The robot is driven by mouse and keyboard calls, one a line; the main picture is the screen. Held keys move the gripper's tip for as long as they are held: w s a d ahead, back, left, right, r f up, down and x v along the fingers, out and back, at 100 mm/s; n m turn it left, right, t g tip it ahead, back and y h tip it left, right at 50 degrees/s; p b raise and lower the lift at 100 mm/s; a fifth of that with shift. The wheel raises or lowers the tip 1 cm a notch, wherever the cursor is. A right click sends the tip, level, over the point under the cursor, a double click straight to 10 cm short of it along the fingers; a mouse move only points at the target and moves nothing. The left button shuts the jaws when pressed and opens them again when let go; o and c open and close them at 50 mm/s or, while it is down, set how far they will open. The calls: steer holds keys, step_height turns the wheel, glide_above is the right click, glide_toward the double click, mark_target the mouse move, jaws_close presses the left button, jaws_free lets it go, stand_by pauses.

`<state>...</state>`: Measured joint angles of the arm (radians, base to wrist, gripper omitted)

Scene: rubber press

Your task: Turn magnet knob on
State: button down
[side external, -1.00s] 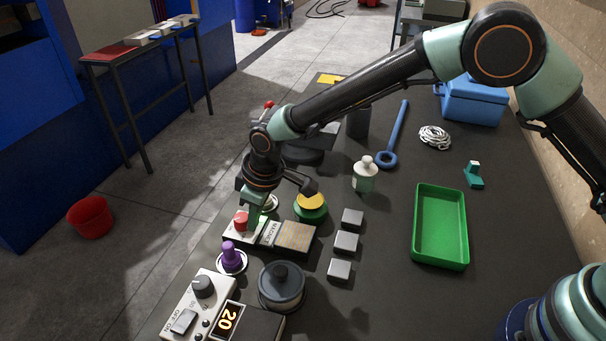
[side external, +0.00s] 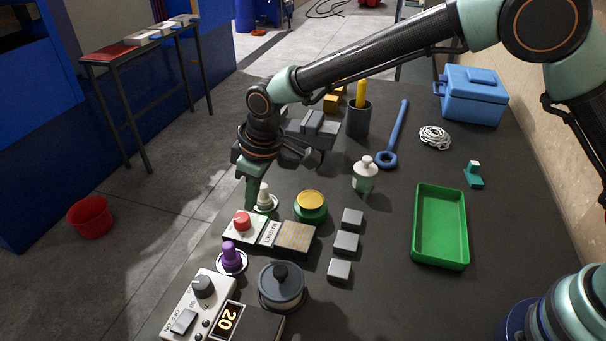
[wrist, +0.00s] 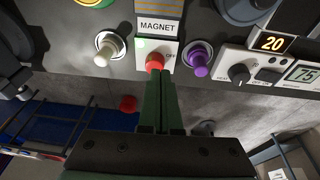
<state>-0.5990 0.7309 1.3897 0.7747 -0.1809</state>
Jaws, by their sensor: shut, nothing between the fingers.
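The red magnet knob (side external: 242,222) sits on a white panel (side external: 232,235) beside the MAGNET label (side external: 269,234). In the wrist view the knob (wrist: 154,63) is in front of the fingertips, with OFF printed to its right and a small green spot (wrist: 141,44) to its upper left. Which way the knob points is hard to tell. My gripper (side external: 250,206) has its green fingers pointing down, just above and behind the knob, seemingly apart from it. In the wrist view my gripper (wrist: 163,78) has its fingers together, with nothing between them.
A purple knob (side external: 231,258) and a cream knob (side external: 264,197) flank the magnet panel. A grey-lidded round pot (side external: 281,284), a control box (side external: 198,306) and several grey blocks (side external: 346,242) stand near. A green tray (side external: 416,225) lies right, with bare table between.

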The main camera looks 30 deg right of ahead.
steer(key=shift+w+d+f, duration=0.2)
steer(key=shift+f, duration=0.8)
steer(key=shift+w+d+f, duration=0.15)
steer(key=shift+w+f, duration=0.1)
steer(key=shift+f, duration=0.8)
steer(key=shift+w+d+f, duration=0.2)
steer(key=shift+f, duration=0.8)
steer(key=shift+w+a, duration=0.2)
steer(key=shift+a, duration=0.05)
steer(key=shift+s+a, duration=0.2)
steer(key=shift+a, duration=0.05)
steer(key=shift+s+d+r, duration=0.15)
steer(key=shift+s+d, duration=0.15)
step_height(320, 180, up, 6)
steer(key=shift+f, duration=0.1)
